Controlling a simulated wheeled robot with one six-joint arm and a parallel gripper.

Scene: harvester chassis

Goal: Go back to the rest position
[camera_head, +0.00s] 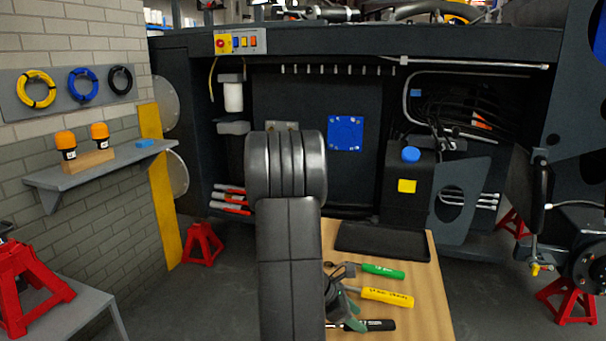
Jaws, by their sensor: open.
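My black arm stands upright in the middle of the camera_head view and hides part of the wooden table (425,290). My gripper (349,306) shows only in part at the right edge of the arm, low over the table near the tool handles. Its jaws are open, and I see nothing held in them. A green-handled tool (383,271), a yellow-handled tool (387,296) and a black-handled tool (376,325) lie on the table beside it. Their left ends are partly hidden by the gripper and arm.
A black tray (382,241) lies at the table's far end. The dark harvester chassis (300,95) stands behind, with a black canister (406,190) with a blue cap. Red jack stands (202,243) are on the floor. A wall shelf (100,166) is at left. Open floor lies left of my arm.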

